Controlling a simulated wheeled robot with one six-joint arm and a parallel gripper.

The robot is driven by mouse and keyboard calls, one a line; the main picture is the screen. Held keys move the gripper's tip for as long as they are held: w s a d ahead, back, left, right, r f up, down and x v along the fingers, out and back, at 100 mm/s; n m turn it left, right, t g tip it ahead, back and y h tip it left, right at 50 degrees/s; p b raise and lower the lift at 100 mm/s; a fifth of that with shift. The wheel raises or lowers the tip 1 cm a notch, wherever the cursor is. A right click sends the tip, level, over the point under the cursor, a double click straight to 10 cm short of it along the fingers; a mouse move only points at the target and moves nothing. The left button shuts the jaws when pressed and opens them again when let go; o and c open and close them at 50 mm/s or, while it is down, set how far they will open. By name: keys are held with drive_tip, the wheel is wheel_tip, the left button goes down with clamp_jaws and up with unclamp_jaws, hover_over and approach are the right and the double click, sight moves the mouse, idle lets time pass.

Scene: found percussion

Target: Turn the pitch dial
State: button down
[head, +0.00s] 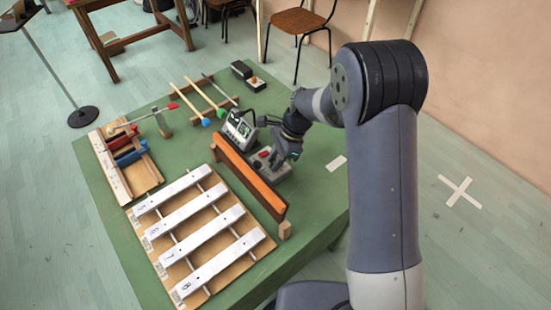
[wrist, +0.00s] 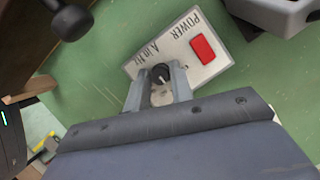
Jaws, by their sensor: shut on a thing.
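The pitch dial (wrist: 161,72) is a small black knob on a light grey panel (wrist: 212,72) marked "A in Hz" and "POWER". A red power switch (wrist: 202,48) sits beside it on the same panel. My gripper (wrist: 159,84) has one finger on each side of the dial and is shut on it. In the head view my gripper (head: 277,158) points down over the small box (head: 285,174) on the green table. There the dial is hidden by my gripper.
A device with a lit screen (head: 240,128) stands just behind the box. A long orange-brown bar (head: 250,178) runs close along its left. Metal chime bars (head: 200,228) lie farther left on the green table (head: 320,185). Mallets (head: 195,98) rest toward the back.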

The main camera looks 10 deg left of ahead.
drive_tip(key=shift+n, duration=0.3)
drive_tip(key=shift+w+a+n+g+h+p, duration=0.1)
drive_tip(key=shift+n+g+h+p, duration=0.45)
drive_tip(key=shift+n, duration=1.95)
drive_tip(key=shift+g+h, duration=0.25)
drive_tip(key=c, duration=1.2)
unclamp_jaws()
drive_tip(key=shift+c, duration=0.2)
drive_tip(key=shift+r, duration=0.1)
drive_tip(key=b+v, duration=0.1)
drive_tip(key=v, duration=0.9)
drive_tip(key=shift+w+r, duration=0.2)
drive_tip(key=shift+r, duration=0.05)
